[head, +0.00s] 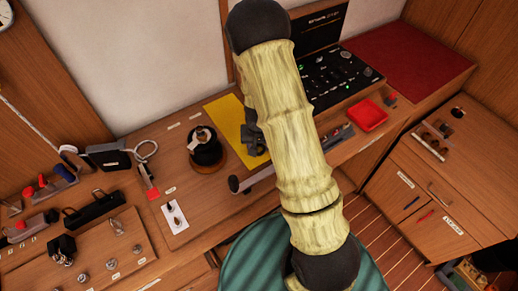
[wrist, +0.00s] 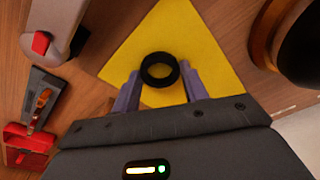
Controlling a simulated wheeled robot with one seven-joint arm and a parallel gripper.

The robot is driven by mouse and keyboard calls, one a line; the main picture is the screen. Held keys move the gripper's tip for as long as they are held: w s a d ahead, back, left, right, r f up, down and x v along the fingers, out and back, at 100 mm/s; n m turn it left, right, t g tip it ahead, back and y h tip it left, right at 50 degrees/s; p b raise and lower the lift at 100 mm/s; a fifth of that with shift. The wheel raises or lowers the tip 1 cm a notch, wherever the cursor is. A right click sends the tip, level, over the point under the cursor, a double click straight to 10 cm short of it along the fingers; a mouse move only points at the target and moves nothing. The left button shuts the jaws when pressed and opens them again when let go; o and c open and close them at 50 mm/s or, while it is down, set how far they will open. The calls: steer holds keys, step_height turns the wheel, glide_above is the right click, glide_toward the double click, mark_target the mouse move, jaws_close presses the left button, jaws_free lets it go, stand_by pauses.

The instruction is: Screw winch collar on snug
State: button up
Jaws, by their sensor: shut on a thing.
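A black ring, the winch collar (wrist: 145,74), sits between the two purple-grey fingers of my gripper (wrist: 160,74) in the wrist view. My gripper is shut on it, with its open hole facing the camera. Beneath it is a yellow mat (wrist: 190,50), also in the head view (head: 222,112). The black winch (head: 206,153) stands on a round wooden base left of the mat in the head view, with a metal fitting on top. Part of the winch (wrist: 302,50) shows at the upper right in the wrist view. My arm hides the collar in the head view.
A grey tool with a red part (wrist: 40,43) lies left of the mat in the wrist view. A red tray (head: 368,115) and a black control panel (head: 330,80) are to the right.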

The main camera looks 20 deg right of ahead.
steer(key=shift+r, duration=0.4)
steer(key=shift+r+p, duration=1.05)
steer(key=shift+p, duration=0.15)
